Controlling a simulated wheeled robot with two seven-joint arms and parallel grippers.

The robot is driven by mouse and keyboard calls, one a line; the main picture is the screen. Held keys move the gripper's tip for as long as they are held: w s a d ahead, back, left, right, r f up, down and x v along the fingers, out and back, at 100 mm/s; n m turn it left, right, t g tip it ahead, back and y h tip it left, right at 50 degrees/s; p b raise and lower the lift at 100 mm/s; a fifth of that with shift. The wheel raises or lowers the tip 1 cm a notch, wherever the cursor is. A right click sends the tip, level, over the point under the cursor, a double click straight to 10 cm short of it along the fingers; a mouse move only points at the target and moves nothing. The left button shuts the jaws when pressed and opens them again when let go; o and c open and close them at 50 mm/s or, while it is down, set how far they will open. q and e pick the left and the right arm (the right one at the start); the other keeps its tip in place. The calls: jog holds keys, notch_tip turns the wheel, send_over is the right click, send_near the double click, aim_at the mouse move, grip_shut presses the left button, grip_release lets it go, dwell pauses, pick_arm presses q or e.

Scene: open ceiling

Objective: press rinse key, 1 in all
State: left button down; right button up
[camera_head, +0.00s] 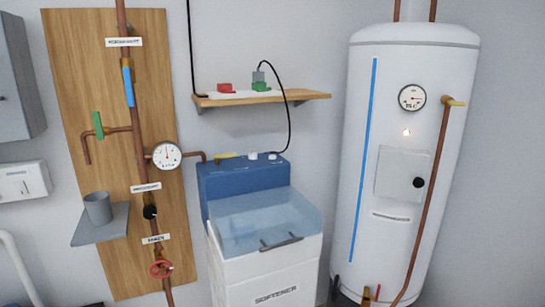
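The water softener (268,273) is a white cabinet with a blue control head (245,177) and a translucent blue lid (262,214) that looks shut. Two small white knobs or keys stand on top of the head, one in the middle (252,156) and one to its right (272,156). No rinse label is readable, so I cannot tell which of them, if any, is the rinse key. A yellow lever (226,155) lies at the head's left. Neither of my grippers is in view.
A wooden shelf (285,97) with red and green plugs hangs above the softener, with a black cable (289,122) running down. A pipe board (68,62) with a gauge (167,155) and a cup (98,208) stands left. A tall white tank (395,70) stands right.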

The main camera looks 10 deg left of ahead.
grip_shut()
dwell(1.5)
